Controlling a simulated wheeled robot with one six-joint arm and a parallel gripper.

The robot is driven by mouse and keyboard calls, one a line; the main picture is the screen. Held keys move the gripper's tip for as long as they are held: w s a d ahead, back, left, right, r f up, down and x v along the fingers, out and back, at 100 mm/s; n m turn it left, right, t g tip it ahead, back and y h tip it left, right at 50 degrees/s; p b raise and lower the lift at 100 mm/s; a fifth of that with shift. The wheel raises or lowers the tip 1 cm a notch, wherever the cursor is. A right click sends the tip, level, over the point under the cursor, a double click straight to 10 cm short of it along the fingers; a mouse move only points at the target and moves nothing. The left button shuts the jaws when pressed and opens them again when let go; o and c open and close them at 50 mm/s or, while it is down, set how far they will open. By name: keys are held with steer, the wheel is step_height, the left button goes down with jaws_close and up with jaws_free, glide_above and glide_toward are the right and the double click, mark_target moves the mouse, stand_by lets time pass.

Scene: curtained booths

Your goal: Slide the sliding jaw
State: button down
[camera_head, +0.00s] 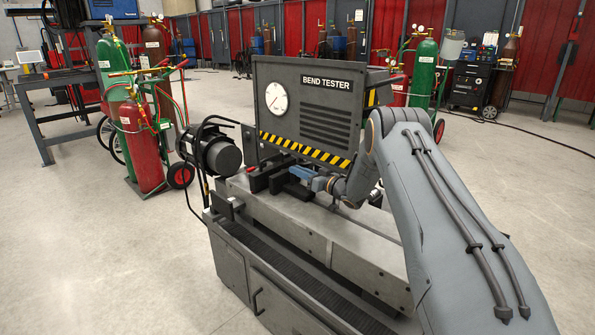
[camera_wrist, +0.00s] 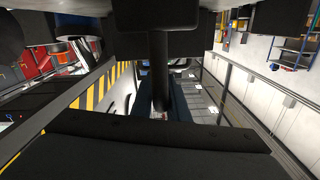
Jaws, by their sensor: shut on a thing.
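The bend tester (camera_head: 310,103) is a dark grey machine with a round gauge and a yellow-black stripe. On its grey bed, below the stripe, sits a dark block that looks like the sliding jaw (camera_head: 294,190). Another dark block (camera_head: 262,179) stands just left of it. My gripper (camera_head: 303,174), with bluish fingers, reaches in from the right at the jaw. In the wrist view its dark fingers (camera_wrist: 161,100) are closed around a dark upright bar (camera_wrist: 159,60), seemingly part of the jaw. The exact contact is in shadow, and my arm hides the right part of the bed.
A black motor-like cylinder (camera_head: 217,153) with a cable sticks out at the machine's left end. A cart with red and green gas cylinders (camera_head: 142,145) stands left of it. The floor (camera_head: 110,270) at front left is clear. Red curtains line the back.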

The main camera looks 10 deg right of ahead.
steer(key=p+v, duration=0.4)
steer(key=v, duration=1)
steer(key=shift+s+p, duration=0.2)
steer(key=shift+p, duration=0.1)
steer(key=c, duration=1.8)
jaws_free()
steer(key=shift+a, duration=0.1)
steer(key=shift+o, duration=0.2)
steer(key=v, duration=0.7)
steer(key=shift+s+d+b, duration=0.25)
steer(key=shift+d+b, duration=0.05)
steer(key=shift+d, duration=0.05)
